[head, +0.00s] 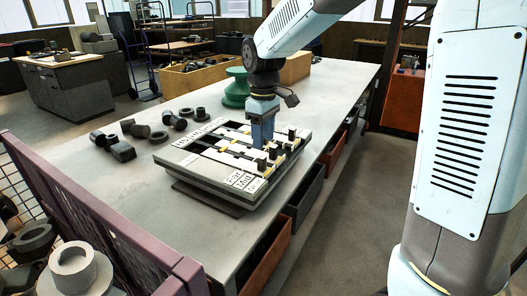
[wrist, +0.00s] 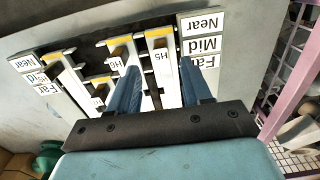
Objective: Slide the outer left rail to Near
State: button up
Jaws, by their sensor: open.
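The rail board (head: 178,157) lies on the grey bench, with several white sliding rails, dark upright handles and yellow marks. Near, Mid and Far labels (wrist: 203,43) stand at the right of the wrist view, and similar labels (wrist: 32,73) at the left. One outer rail, marked H5 (wrist: 161,56), is at the right in the wrist view. Another rail (wrist: 69,76) is at the far left there. The pictures do not settle which is the outer left rail. My gripper (head: 262,143) is open over the board. In the wrist view its blue fingers (wrist: 163,92) appear either side of the H5 rail; contact is unclear.
Several dark cylindrical parts (head: 155,128) lie on the bench left of the board. A green spool-shaped part (head: 236,88) and a wooden bin (head: 195,78) stand behind. A purple-framed mesh barrier (head: 95,215) is at front left. The bench front left is clear.

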jog(key=shift+r, duration=2.6)
jog(key=s+d+r+m+t, duration=0.2)
jog(key=s+d+m+t, duration=0.3)
jog(key=s+d+m, duration=0.6)
jog(key=s+d, duration=0.9)
jog(key=s, duration=0.1)
jog(key=shift+s+r+t, duration=0.3)
